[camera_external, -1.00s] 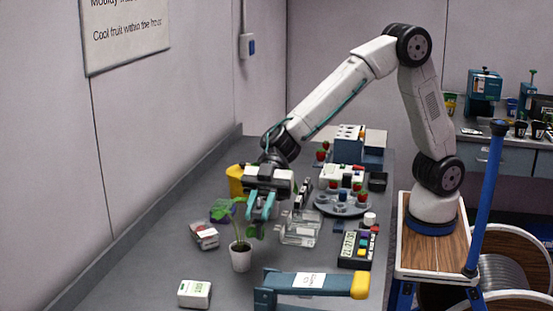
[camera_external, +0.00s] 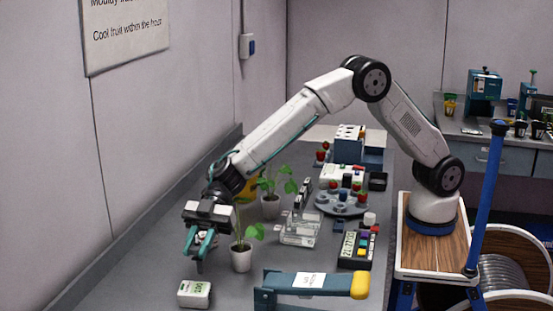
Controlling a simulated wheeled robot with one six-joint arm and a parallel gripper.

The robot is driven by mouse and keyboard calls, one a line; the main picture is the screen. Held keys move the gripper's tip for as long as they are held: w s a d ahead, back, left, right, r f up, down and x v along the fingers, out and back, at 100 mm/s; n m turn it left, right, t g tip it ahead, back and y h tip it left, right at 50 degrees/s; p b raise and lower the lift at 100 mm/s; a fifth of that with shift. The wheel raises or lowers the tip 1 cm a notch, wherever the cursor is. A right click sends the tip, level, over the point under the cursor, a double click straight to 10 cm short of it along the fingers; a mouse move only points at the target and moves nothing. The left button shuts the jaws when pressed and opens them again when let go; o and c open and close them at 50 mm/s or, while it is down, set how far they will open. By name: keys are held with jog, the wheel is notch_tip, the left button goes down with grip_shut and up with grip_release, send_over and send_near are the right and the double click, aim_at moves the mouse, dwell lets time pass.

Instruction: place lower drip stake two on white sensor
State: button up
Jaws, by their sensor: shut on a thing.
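The white sensor (camera_external: 195,293), a small white box with a greenish display, lies on the bench at the lower left. My gripper (camera_external: 198,255) is above and behind it, pointing down with teal fingers. It is shut on a small thin thing, seemingly the drip stake, of which only a little dark bit shows below the fingertips. The stake's number cannot be read. The held thing appears apart from the sensor.
A potted plant (camera_external: 241,258) stands close to the right of my gripper, and another pot (camera_external: 270,208) stands behind. A clear container (camera_external: 300,230), a timer (camera_external: 355,250) and a blue stand with a yellow end (camera_external: 312,283) are to the right. The bench's left strip is clear.

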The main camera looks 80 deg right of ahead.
jog(key=shift+w+a+f, duration=0.15)
jog(key=shift+w+f, duration=0.1)
jog(key=shift+f, duration=0.35)
jog(key=shift+w+a+f, duration=0.2)
jog(key=shift+w+f, duration=0.05)
jog(key=shift+f, duration=0.35)
jog(key=shift+w+a+f, duration=0.15)
jog(key=shift+w+f, duration=0.1)
jog(key=shift+f, duration=0.35)
jog(key=shift+f, duration=0.15)
jog(key=o, duration=0.9)
